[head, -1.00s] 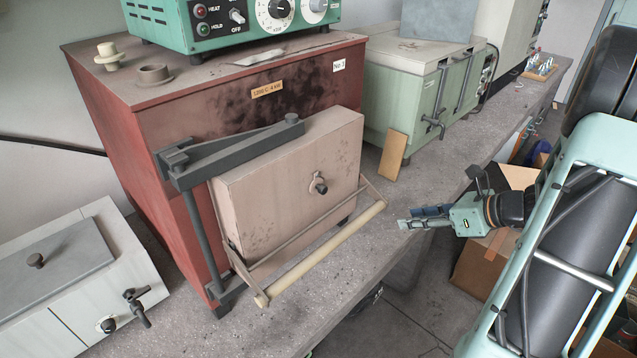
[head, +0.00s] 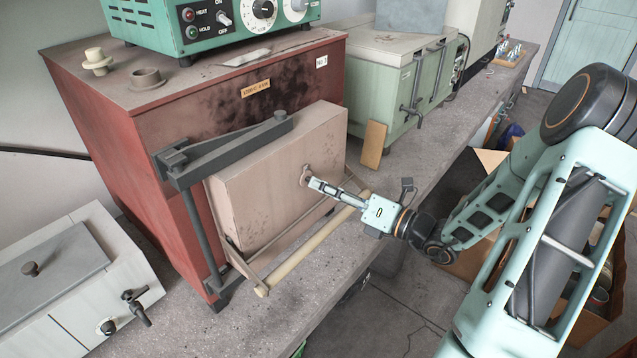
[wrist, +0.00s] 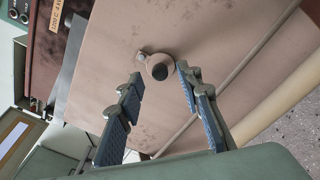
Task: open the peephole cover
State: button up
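The peephole cover (head: 305,172) is a small pinkish piece on the front of the furnace door (head: 265,178). In the wrist view the cover (wrist: 158,66) shows a round knob and a small pivot at its upper left. My gripper (head: 312,182) is in front of the door, its fingertips close to the cover and hiding part of it in the head view. In the wrist view the two blue-padded fingers are apart, with the knob lying between their tips. I cannot tell whether either finger touches it.
A pale handle bar (head: 312,245) runs across the door's lower front, below my gripper. A dark hinge arm (head: 225,150) spans the door's top. A green furnace (head: 405,85) and a tan board (head: 374,145) stand to the right. The bench (head: 440,140) is clear in front of them.

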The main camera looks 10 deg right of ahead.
aim_at(310, 178)
jog(key=shift+x, duration=1.1)
grip_shut()
